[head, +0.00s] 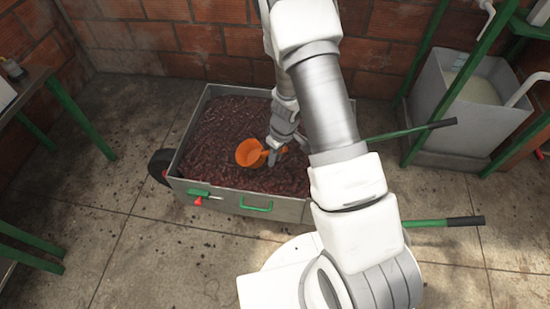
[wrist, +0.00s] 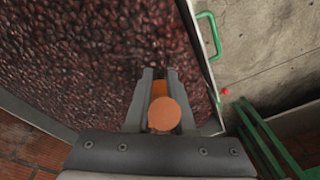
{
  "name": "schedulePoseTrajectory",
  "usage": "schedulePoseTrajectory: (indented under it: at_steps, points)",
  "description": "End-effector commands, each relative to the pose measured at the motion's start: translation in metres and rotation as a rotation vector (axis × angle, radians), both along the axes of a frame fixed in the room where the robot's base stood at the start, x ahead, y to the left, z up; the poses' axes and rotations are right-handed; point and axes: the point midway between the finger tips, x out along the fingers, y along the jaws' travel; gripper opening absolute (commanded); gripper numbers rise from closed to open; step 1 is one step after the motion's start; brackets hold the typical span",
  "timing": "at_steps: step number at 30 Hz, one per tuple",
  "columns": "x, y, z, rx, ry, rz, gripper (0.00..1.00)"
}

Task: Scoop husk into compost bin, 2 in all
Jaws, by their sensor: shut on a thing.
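The husk (head: 215,128) is a dark red-brown mass that fills a grey metal cart (head: 240,200) with green handles. An orange scoop (head: 250,152) is at the husk surface, near the middle of the cart. My gripper (head: 274,157) is shut on the scoop's handle at the scoop's right side. In the wrist view the scoop's round orange end (wrist: 164,113) shows between the fingers of my gripper (wrist: 160,78), with husk (wrist: 90,45) beyond. The scoop's bowl is mostly hidden there. I cannot tell how much husk is in the scoop. No compost bin can be made out with certainty.
A grey tank (head: 440,110) with pale contents stands at the right under a green frame (head: 475,60). A table with green legs (head: 65,105) is at the left. A brick wall (head: 190,40) closes the back. Concrete floor (head: 130,255) is clear in front of the cart.

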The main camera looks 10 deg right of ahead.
Motion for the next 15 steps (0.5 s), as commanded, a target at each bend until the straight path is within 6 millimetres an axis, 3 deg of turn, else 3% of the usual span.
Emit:
schedulePoseTrajectory:
  at_steps: [1,15]
  points:
    - [0.000,0.000,-0.009,0.001,-0.001,0.000,0.00]
    - [0.000,0.001,-0.045,0.001,0.000,0.000,0.00]
